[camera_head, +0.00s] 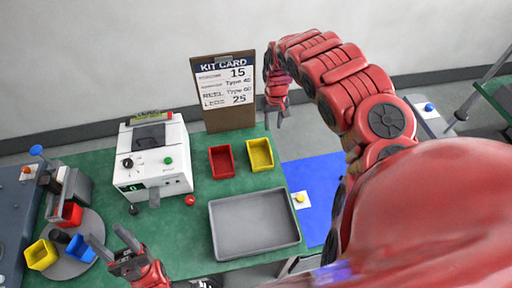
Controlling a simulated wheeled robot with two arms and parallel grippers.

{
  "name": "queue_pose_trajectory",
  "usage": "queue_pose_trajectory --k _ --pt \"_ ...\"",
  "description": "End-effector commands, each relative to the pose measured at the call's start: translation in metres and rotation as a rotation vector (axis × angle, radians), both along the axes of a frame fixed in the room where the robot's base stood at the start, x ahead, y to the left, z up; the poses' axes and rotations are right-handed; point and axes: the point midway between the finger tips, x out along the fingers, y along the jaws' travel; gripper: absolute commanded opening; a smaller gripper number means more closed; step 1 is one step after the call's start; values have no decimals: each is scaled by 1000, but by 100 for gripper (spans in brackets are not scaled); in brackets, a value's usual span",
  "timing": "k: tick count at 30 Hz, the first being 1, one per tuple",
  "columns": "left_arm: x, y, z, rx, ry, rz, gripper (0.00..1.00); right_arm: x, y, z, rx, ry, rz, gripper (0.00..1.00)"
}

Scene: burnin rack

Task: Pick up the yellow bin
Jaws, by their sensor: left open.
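One yellow bin (260,154) stands on the green table, right of a red bin (222,161). Another yellow bin (41,254) sits at the left on a round grey turntable (67,268), beside a blue bin (80,248) and a red bin (70,213). My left gripper (114,240) is open and empty at the lower left, just right of the turntable. My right gripper (275,118) hangs fingers down behind and slightly right of the table's yellow bin, apart from it; its fingers are too small to tell if it is open.
A white machine (152,160) with knobs stands on the green table. A grey tray (255,224) lies in front of the bins. A kit card board (224,92) stands at the back. A blue mat (322,185) lies right; my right arm covers much of that side.

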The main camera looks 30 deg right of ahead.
Motion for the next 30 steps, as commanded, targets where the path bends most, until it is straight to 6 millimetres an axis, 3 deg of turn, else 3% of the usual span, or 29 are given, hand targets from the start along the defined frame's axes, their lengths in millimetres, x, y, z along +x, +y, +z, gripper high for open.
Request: queue_pose_trajectory --k 8,12,21,30 --pt "0 0 -24 0 0 0 50 -3 1 -28 0 12 0 40" --pt "0 0 -56 0 1 0 50 -3 0 -61 0 10 -1 40" --pt "0 0 -107 0 0 0 50 -2 0 -112 -1 9 -1 40" --pt "0 0 -115 0 0 0 50 -1 0 -123 -1 8 0 40"
